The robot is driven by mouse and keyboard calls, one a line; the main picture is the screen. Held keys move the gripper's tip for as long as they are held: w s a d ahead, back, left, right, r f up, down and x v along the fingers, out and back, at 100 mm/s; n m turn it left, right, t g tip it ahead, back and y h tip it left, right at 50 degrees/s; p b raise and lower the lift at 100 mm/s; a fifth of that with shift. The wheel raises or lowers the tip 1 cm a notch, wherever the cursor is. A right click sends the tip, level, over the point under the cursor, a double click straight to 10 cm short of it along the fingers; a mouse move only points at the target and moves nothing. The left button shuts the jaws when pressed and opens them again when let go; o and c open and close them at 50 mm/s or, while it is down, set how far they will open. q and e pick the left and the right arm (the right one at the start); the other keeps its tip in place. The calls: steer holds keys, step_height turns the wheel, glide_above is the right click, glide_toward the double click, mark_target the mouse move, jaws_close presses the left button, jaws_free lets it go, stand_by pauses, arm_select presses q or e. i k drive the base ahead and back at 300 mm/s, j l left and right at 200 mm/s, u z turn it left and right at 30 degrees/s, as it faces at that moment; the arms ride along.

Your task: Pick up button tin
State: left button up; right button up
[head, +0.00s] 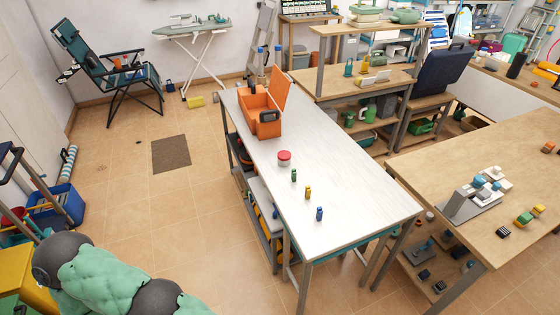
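A small round tin with a red lid (284,155), which looks like the button tin, stands upright on the white-topped table (335,165), near its left long edge. Nothing touches it. Part of my arm shows in the lower left corner, well away from the tin and over the floor. Neither of my grippers is in view.
An open orange box (262,118) stands behind the tin. Small green (294,175), yellow (308,192) and blue (319,213) items stand in front of it. The table's right half is clear. A wooden workbench (430,170) stands right; tiled floor (190,215) is open left.

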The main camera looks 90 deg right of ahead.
mark_target(284, 156)
steer(key=i+l+z, duration=0.1)
steer(key=i+z, duration=0.15)
steer(key=z, duration=0.2)
steer(key=i+z, duration=0.2)
steer(key=z, duration=0.25)
steer(key=i+j+z, duration=0.1)
steer(key=i+z, duration=0.15)
steer(key=z, duration=0.25)
